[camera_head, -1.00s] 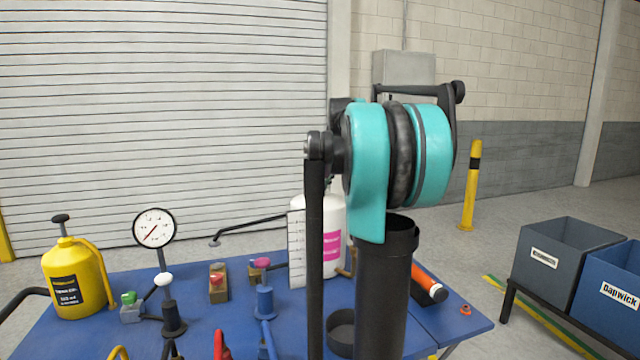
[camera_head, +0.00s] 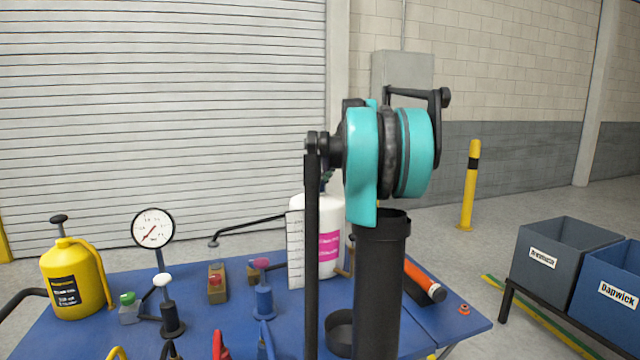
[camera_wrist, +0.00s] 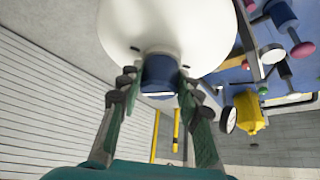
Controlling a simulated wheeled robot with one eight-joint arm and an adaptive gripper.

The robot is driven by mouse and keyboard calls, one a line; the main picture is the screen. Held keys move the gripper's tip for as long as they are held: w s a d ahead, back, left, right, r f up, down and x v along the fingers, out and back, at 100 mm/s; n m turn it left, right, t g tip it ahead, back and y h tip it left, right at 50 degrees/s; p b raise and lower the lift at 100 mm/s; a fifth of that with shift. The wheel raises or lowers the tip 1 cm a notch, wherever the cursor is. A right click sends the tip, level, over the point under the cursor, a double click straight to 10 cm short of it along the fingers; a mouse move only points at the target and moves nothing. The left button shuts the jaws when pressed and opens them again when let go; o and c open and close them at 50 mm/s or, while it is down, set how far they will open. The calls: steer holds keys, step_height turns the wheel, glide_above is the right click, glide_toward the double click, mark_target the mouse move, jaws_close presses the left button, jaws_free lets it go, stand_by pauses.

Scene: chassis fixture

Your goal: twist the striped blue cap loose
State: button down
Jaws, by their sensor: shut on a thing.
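The blue cap (camera_wrist: 158,80) sits on the round white top of the white container (camera_wrist: 168,28) in the wrist view. A pale line shows along the cap's near edge; other stripes cannot be made out. My gripper (camera_wrist: 158,75) is shut on the cap, one finger on each side. In the head view the white container (camera_head: 330,240), with a pink label, stands on the blue table behind my arm.
On the blue table (camera_head: 110,340) stand a yellow jug (camera_head: 75,278), a dial gauge (camera_head: 152,228) and several valves. A white scale plate (camera_head: 296,250) is just left of the container. An orange cylinder (camera_head: 424,280) lies to the right. Bins (camera_head: 560,255) stand farther right.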

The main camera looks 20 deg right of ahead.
steer(key=shift+f, duration=0.1)
steer(key=n, duration=0.2)
steer(key=n+g+y, duration=0.1)
steer(key=n, duration=0.1)
steer(key=shift+w+d+g, duration=0.15)
steer(key=shift+g, duration=0.15)
